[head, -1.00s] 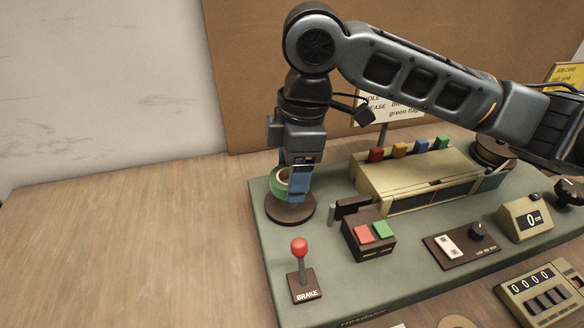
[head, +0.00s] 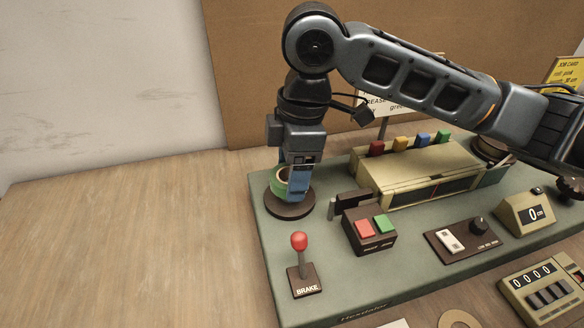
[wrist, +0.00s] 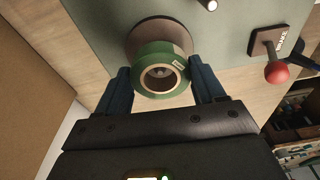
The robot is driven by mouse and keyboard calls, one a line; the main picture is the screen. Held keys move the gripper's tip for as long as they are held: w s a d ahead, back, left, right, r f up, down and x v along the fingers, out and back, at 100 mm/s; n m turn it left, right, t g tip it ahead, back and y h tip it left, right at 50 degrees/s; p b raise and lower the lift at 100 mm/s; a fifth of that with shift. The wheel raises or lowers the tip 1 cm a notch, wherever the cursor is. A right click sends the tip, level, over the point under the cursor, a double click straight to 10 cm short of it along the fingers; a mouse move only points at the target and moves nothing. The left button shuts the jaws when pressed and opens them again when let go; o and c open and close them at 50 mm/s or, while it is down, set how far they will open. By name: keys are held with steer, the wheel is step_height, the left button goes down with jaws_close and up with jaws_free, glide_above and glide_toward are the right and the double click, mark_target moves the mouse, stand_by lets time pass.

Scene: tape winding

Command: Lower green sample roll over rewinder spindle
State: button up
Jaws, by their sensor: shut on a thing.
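The green sample roll (head: 278,184) is a ring of green tape, partly hidden behind my gripper's blue fingers in the head view. My gripper (head: 296,190) points down and is shut on the roll. In the wrist view the roll (wrist: 163,76) sits between the two dark blue fingers of my gripper (wrist: 160,88), over the dark round rewinder platter (wrist: 150,30). A small light tip, perhaps of the spindle (wrist: 160,72), shows inside the roll's core. I cannot tell whether the roll rests on the platter (head: 291,211) or is just above it.
The green machine base (head: 345,283) carries a red-knobbed brake lever (head: 299,242), a box with red and green buttons (head: 370,230), and a cream unit with coloured tabs (head: 420,170). A short post stands right of the platter. The wooden table at left is clear.

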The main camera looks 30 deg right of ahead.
steer(key=shift+f+b, duration=0.7)
steer(key=shift+f, duration=0.5)
steer(key=o, duration=1.1)
steer(key=shift+o, duration=0.2)
steer(key=shift+r+p, duration=3.15)
steer(key=shift+r, duration=0.45)
